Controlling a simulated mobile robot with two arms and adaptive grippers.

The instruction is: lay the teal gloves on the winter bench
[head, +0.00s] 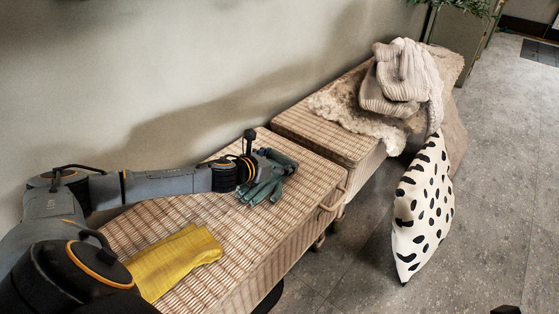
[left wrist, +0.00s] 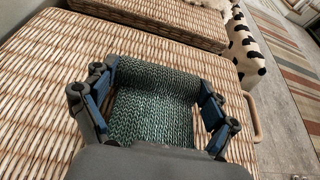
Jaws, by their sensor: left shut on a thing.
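The teal gloves (head: 265,189) are knitted and hang in my left gripper (head: 260,164) over the far end of the near wicker bench (head: 225,265). In the left wrist view the gloves (left wrist: 152,105) fill the space between the two blue-padded fingers, which are shut on them. I cannot tell whether the gloves touch the wicker. Beyond a narrow gap is a second wicker bench (head: 320,138) with a fleecy cream throw (head: 340,108) and a beige knitted bundle (head: 385,95) on it. My right gripper is not in view.
A yellow cloth (head: 178,262) lies on the near bench by my left arm. A white cushion with black spots (head: 422,210) leans against the far bench's side. A planter (head: 458,30) stands at the back. The wall runs behind the benches; grey floor on the right is open.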

